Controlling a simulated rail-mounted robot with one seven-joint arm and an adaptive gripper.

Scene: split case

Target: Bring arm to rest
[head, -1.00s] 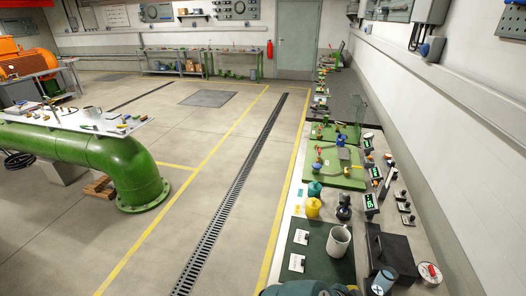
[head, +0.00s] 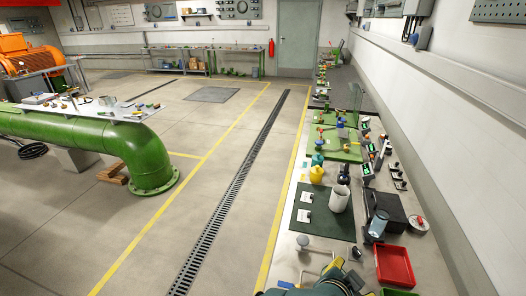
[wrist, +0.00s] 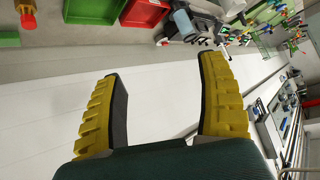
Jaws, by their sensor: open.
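My gripper (wrist: 160,108) shows in the wrist view with its two yellow, dark-padded fingers spread apart. Nothing is between the fingers; the pale wall lies behind the gap.
The floor (head: 215,175) left of the bench is clear.

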